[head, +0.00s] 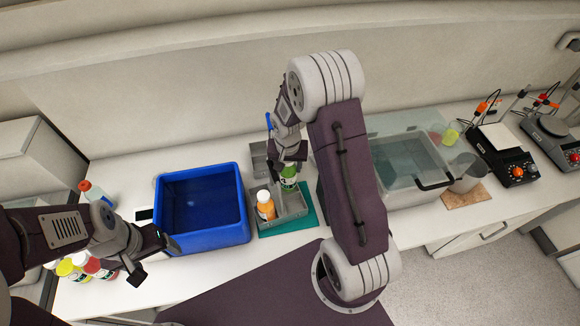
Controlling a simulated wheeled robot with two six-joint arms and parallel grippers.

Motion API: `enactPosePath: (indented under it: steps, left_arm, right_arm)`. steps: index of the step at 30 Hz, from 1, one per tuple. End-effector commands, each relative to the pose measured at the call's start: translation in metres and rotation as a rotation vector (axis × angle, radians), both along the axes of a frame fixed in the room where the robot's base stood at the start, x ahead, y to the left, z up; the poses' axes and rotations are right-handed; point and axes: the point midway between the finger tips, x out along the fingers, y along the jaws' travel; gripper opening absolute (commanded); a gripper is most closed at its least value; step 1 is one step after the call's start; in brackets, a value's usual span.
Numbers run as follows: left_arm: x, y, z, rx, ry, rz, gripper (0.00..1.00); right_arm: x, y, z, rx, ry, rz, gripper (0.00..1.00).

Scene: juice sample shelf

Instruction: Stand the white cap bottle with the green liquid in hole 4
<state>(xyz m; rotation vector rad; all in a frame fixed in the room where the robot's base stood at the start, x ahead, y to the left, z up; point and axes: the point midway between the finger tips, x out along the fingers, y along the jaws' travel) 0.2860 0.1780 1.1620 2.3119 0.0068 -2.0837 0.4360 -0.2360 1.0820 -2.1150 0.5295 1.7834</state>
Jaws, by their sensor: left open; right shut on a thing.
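My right gripper (289,160) is shut on the bottle with green liquid (288,180). The bottle looks about upright over the right part of the grey rack (294,210). Its cap is mostly hidden by the gripper, and I cannot tell whether its base is in a hole or above it. A bottle with orange liquid and a white cap (265,206) stands in the rack's front left part. Hole numbers cannot be read. My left gripper (150,257) is open and empty, left of the blue bin and close to the counter's front.
The rack stands on a teal mat (304,220). The blue bin (202,243) is directly to its left. Several bottles (92,266) stand at the counter's left. A clear tank (410,165), a beaker (467,172) and a hotplate (510,160) are to the right.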

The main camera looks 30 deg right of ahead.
Motion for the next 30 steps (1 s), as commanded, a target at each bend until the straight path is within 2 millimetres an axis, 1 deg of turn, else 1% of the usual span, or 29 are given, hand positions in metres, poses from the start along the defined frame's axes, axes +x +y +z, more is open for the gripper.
enactPosePath:
  steps: [8,16,22,30]
  left_arm:
    - [0.000,0.000,-0.001,0.000,0.000,0.000,0.77]
    - [0.000,0.000,-0.009,0.000,0.000,0.000,0.77]
    - [0.000,0.000,-0.009,0.000,0.000,0.000,0.77]
    - [0.000,0.000,-0.014,0.000,0.000,0.000,0.77]
  right_arm:
    - [0.000,0.001,0.000,-0.001,0.001,0.001,0.00]
    - [0.004,0.005,-0.002,-0.018,0.004,0.003,0.00]
    - [0.005,0.005,0.000,-0.022,0.006,0.001,0.00]
    - [0.004,0.005,-0.006,-0.022,0.007,0.000,0.00]
